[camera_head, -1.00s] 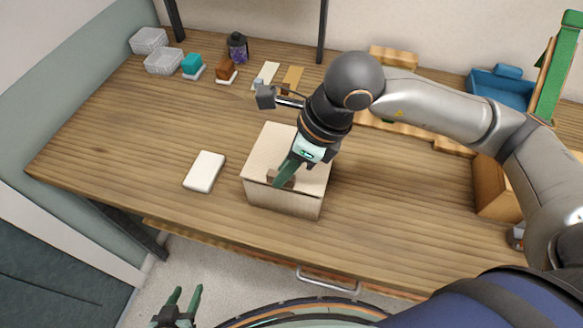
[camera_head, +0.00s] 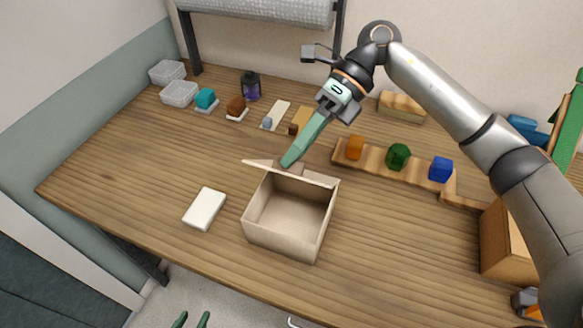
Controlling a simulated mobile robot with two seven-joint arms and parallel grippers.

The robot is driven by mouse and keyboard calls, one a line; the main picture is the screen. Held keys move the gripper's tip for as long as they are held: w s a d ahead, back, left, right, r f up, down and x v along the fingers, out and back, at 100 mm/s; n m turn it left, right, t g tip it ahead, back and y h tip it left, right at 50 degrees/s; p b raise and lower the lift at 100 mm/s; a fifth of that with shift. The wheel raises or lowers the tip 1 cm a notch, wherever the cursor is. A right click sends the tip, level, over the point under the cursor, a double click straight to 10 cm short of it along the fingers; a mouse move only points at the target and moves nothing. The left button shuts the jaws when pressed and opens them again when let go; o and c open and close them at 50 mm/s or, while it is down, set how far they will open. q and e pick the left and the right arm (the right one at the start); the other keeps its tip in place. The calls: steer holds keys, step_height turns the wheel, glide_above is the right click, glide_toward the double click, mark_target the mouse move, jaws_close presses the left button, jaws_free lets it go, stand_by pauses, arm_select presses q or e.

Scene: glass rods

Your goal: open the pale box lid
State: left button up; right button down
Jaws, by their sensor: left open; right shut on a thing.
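The pale wooden box (camera_head: 283,238) stands on the table with its opening facing up, and its inside looks empty. Its lid (camera_head: 318,178) is raised at the back edge, tilted up and seen nearly edge-on. A small brown handle (camera_head: 292,168) sits on the lid. My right gripper (camera_head: 289,160) has its green fingers shut on the handle, behind and above the box. My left gripper (camera_head: 191,321) is open and empty below the table's front edge, only its fingertips in view.
A white slab (camera_head: 204,209) lies left of the box. A wooden rack (camera_head: 376,170) with orange, green and blue pieces is at the back right. Small items and clear trays (camera_head: 179,93) line the back left. The table (camera_head: 150,190) is clear around the box's front.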

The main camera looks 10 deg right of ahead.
steer(key=w+d, duration=0.1)
steer(key=w+r, duration=0.1)
steer(key=shift+w+d, duration=0.4)
stand_by(0.9)
